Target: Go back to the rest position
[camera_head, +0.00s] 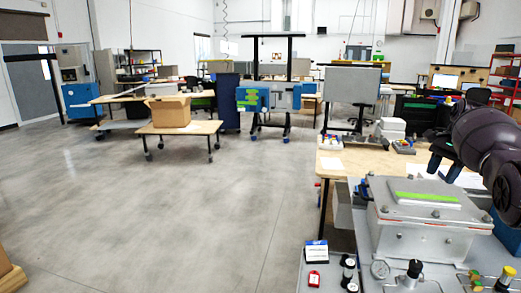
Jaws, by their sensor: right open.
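My right gripper (446,168) is at the right of the head view, on my dark right arm that comes in from the right edge. It is open, and I see nothing between its fingers. It hangs above and behind a grey metal analyser box (425,235), apart from it as far as I can tell. The box has a lid with a green strip, corner bolts and a round gauge on its front. My left gripper is not in view.
A wooden workbench (345,165) with small parts stands behind the box. A cardboard box (168,111) sits on a wheeled table (180,129) further back. A small labelled box (316,251) and a red tag (314,279) are at front.

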